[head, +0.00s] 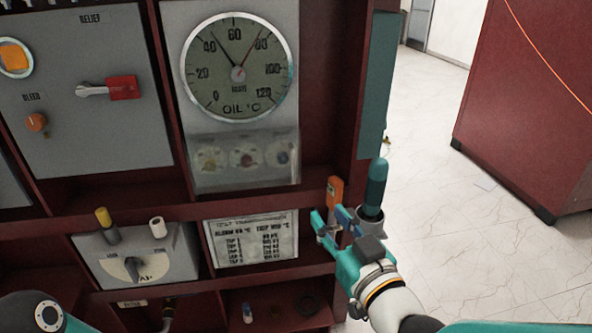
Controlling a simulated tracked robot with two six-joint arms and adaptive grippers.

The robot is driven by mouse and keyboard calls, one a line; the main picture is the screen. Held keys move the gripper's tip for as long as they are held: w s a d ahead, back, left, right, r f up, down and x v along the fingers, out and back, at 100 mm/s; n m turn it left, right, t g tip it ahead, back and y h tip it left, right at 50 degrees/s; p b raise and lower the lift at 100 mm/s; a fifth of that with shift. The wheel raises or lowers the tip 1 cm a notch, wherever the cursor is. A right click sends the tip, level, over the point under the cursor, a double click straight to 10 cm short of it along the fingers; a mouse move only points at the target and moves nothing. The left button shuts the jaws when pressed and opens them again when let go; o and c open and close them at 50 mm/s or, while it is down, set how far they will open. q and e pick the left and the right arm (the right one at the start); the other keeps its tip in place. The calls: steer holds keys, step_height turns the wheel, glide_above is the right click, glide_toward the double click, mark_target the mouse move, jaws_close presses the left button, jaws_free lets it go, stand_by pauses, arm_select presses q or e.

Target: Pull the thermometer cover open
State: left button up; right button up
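The thermometer is a round dial marked OIL °C (239,68) on a light grey plate in the head view. Below it, a cloudy see-through cover (245,160) lies over three small round fittings and looks closed. I cannot tell whether it or the dial glass is the thermometer cover. My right gripper (329,218) is at the lower right of the panel, below and right of the cover and apart from it. Its teal fingers are spread. An upright orange piece (335,190) shows just behind the fingertips; contact is unclear. My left gripper is out of view.
A teal-handled tool (376,185) stands in a grey holder beside my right gripper. A printed table (252,238) and a grey knob box (135,256) sit below the dial.

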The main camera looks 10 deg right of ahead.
mark_target(294, 170)
steer(key=shift+p+x, duration=2.7)
steer(key=shift+x, duration=5.4)
steer(key=shift+d, duration=0.1)
steer(key=shift+c, duration=0.3)
jaws_close()
